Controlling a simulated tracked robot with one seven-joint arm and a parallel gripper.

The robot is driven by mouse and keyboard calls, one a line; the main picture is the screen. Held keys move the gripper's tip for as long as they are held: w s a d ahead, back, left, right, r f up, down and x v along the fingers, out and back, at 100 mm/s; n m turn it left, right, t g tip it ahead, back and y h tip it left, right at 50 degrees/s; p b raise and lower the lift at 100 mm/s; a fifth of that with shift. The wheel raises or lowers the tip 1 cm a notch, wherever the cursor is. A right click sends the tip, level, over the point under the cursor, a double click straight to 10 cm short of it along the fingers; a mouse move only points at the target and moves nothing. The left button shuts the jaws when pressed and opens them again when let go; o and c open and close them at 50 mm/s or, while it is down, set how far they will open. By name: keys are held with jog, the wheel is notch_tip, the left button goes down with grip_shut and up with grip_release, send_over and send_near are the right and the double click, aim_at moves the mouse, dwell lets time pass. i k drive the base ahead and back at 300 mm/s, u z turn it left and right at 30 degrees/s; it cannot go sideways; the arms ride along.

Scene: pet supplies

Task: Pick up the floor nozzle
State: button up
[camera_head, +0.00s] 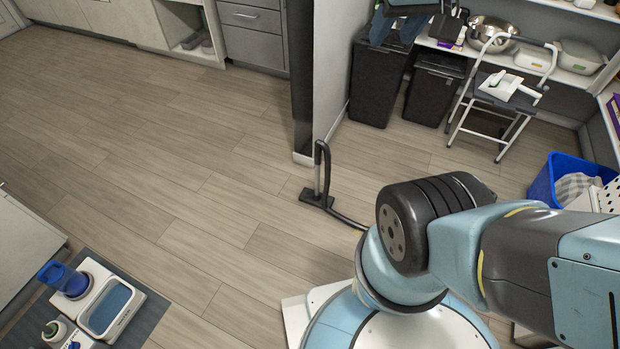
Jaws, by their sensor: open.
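The floor nozzle (317,198) is a dark, flat head lying on the wood floor near the foot of the pillar, in the middle of the head view. A short grey tube stands upright from it, with a black curved top (322,150). A dark hose (347,219) runs from it to the right along the floor and passes out of sight behind my arm. My arm is at the lower right and leaves the picture at the right edge. My gripper is not in view, so its distance from the nozzle does not show.
A dark-edged pillar (302,80) rises close behind the nozzle. Black bins (378,80) and a folding step stool (500,100) with a white object stand at the back right. A blue basket (545,180) is at right, a feeding mat (150,312) at lower left. The left floor is clear.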

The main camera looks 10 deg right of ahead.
aim_at(314, 196)
jog(key=u, duration=0.05)
jog(key=i, duration=0.9)
jog(key=z, duration=0.1)
